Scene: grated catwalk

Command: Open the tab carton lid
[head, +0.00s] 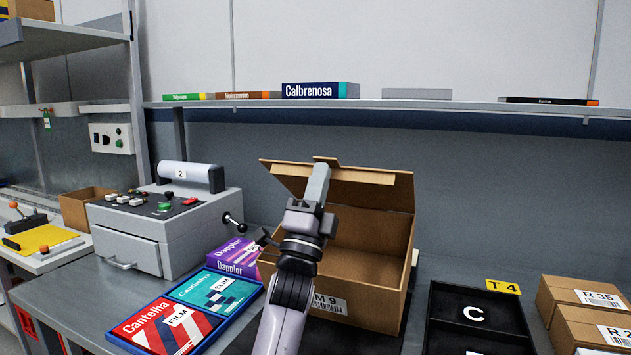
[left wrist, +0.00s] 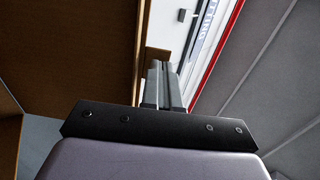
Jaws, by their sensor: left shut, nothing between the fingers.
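The tab carton (head: 375,262) is a brown cardboard box labelled M 9 on the bench. Its lid (head: 375,190) stands raised and tilted, with the inside of the box showing below it. My left gripper (head: 318,184) is shut and empty, pointing up in front of the lid and overlapping its front edge in the head view. I cannot tell whether the fingers touch the lid. In the left wrist view the shut fingers (left wrist: 165,84) show beside brown cardboard (left wrist: 85,45). My right gripper is not in view.
A grey machine (head: 165,228) stands left of the carton. A blue tray (head: 253,291) with flat packs and a purple box (head: 228,256) lie nearer. A black tray (head: 475,340) and smaller cartons (head: 580,294) stand to the right. A shelf (head: 400,106) runs behind.

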